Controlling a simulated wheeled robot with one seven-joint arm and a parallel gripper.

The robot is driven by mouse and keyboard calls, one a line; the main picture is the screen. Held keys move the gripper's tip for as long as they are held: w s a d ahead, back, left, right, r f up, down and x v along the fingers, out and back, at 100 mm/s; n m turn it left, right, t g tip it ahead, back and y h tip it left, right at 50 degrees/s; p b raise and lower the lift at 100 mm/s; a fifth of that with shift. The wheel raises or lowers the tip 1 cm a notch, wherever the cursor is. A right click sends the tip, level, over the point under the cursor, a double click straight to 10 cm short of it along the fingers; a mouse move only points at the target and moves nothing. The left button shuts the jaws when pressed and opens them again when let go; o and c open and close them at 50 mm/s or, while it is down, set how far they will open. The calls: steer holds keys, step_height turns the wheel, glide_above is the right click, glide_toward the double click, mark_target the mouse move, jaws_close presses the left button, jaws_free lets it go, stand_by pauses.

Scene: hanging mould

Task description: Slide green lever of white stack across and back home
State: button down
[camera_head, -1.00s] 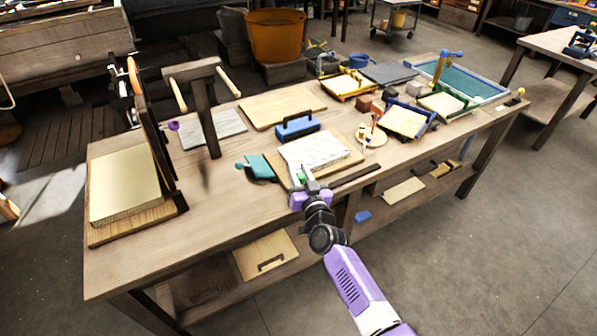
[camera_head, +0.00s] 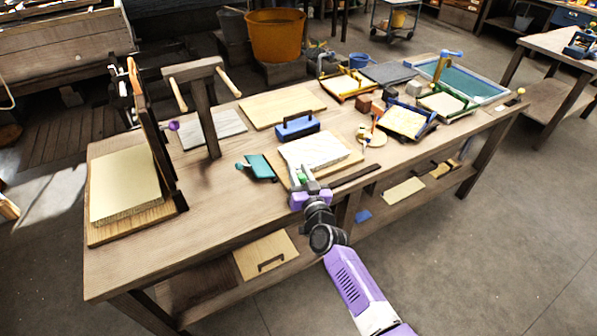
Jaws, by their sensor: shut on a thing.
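The white stack (camera_head: 316,149) lies on a light wooden board (camera_head: 349,163) near the front middle of the bench. The green lever (camera_head: 301,178) shows as a small green spot at the near left part of the stack. My gripper (camera_head: 303,187) is at the near edge of the board, shut on the green lever. The fingers and my wrist hide most of the lever and the near edge of the stack.
A teal tool (camera_head: 260,167) lies just left of the board, and a blue block with a handle (camera_head: 298,127) stands behind the stack. A dark strip (camera_head: 356,178) lies to the right. A wooden post (camera_head: 207,115) rises further left.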

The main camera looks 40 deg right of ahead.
steer(key=shift+s+d+f, duration=0.1)
steer(key=shift+d+f, duration=0.05)
steer(key=shift+d, duration=0.05)
steer(key=d+b, duration=0.2)
steer(key=b, duration=0.1)
steer(key=s+d+b, duration=0.1)
steer(key=d+b, duration=0.2)
steer(key=s+d+b, duration=0.1)
steer(key=d+b, duration=0.2)
steer(key=b, duration=0.1)
steer(key=shift+s+f, duration=0.15)
steer(key=shift+f, duration=0.05)
steer(key=s+d+b, duration=0.1)
steer(key=d+b, duration=0.4)
steer(key=d, duration=0.1)
steer(key=s+d+b, duration=0.2)
steer(key=d+b, duration=0.3)
steer(key=s+d+b, duration=0.2)
steer(key=d+b, duration=0.3)
steer(key=d, duration=0.1)
steer(key=shift+d+r+b, duration=0.15)
steer(key=shift+d+b, duration=0.15)
steer(key=shift+d, duration=0.05)
steer(key=shift+s+d+r, duration=0.15)
steer(key=shift+s+d, duration=0.1)
steer(key=shift+d, duration=0.45)
steer(key=c, duration=1.1)
jaws_free()
steer(key=shift+d, duration=0.1)
